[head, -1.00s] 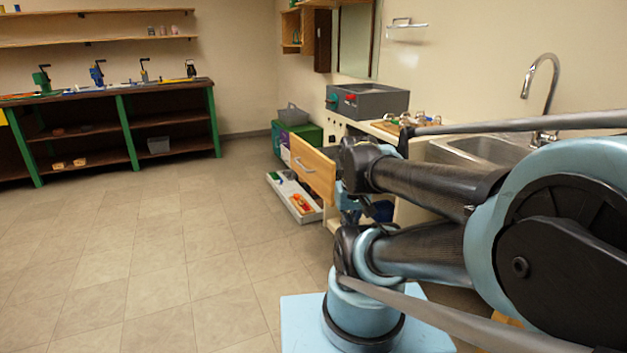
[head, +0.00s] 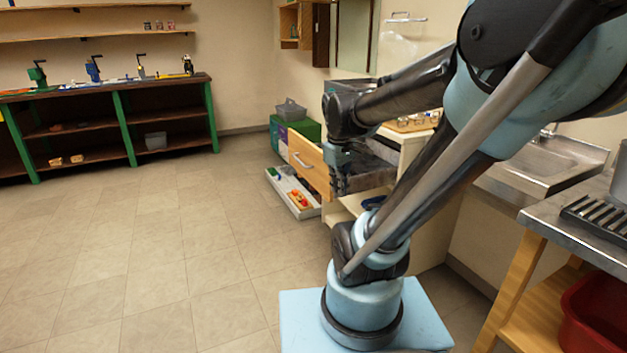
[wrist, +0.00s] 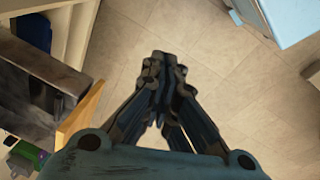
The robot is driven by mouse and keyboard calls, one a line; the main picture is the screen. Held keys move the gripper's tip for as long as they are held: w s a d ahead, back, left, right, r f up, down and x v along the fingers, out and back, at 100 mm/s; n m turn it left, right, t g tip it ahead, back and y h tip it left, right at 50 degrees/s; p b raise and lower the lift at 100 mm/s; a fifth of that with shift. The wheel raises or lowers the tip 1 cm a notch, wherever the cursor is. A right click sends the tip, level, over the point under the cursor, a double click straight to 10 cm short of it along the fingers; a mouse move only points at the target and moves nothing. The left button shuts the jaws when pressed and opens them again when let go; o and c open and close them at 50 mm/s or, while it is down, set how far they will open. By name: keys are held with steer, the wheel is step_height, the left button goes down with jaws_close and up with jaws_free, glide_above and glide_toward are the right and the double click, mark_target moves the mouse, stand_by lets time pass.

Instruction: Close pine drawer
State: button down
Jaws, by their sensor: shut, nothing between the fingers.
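The pine drawer (head: 309,166) stands pulled out of the counter unit in the head view. Its light wood front has a silver handle and faces left. Its dark grey inside shows behind the front, partly hidden by my arm. In the wrist view the edge of its wooden front (wrist: 78,114) shows at left. My gripper (wrist: 165,66) is shut and empty, pointing down over the tiled floor, beside the drawer and apart from it in the wrist view. In the head view its fingers are hard to make out against the drawer.
A sink (head: 550,160) and a metal-topped table (head: 590,215) are at right. The tiled floor at left is clear.

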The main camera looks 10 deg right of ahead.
steer(key=w+a+n+h, duration=0.1)
steer(key=w+a+n, duration=0.3)
steer(key=w, duration=0.5)
steer(key=w+a+f+n, duration=0.1)
steer(key=w+a+n, duration=0.1)
steer(key=w+n, duration=0.5)
steer(key=w+a+n+h, duration=0.1)
steer(key=w+a+n, duration=0.25)
steer(key=w, duration=0.65)
steer(key=w+d+f, duration=0.2)
steer(key=d+f, duration=0.4)
steer(key=f, duration=0.4)
steer(key=shift+w+g, duration=0.15)
steer(key=shift+g, duration=0.25)
